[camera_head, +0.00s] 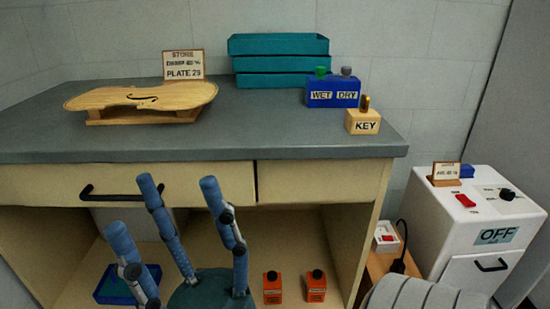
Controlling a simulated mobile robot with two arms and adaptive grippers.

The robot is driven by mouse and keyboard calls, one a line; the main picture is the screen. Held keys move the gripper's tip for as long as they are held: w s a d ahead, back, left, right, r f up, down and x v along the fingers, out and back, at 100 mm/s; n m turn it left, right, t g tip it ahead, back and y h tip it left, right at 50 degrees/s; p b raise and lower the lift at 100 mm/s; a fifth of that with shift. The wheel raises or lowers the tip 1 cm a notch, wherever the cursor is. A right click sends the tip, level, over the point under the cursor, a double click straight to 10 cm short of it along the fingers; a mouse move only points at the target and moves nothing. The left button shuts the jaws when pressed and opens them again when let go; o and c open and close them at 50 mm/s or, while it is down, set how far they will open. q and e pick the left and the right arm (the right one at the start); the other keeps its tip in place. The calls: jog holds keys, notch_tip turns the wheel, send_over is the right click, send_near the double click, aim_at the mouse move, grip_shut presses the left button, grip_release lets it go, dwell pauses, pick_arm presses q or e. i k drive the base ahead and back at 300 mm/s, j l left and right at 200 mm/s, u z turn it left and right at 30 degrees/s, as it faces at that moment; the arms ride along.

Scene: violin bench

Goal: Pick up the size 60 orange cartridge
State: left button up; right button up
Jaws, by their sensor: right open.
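Two small orange cartridges with dark round tops stand side by side on the lower shelf under the bench. One is the left cartridge (272,289) and the other is the right cartridge (316,287). Their labels are too small to read, so I cannot tell which is size 60. My right gripper (165,207) is open and empty, with its blue fingers spread and pointing up in front of the bench. It is to the left of the cartridges and apart from them. My left gripper is not in view.
The grey bench top (240,130) overhangs the shelf, with a closed drawer (170,187) below. A violin plate (150,97), teal trays (278,62), a WET/DRY block (332,93) and a KEY block (362,122) stand on it. A white machine marked OFF (470,230) is at right.

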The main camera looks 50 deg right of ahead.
aim_at(315, 286)
jog(key=z, duration=2)
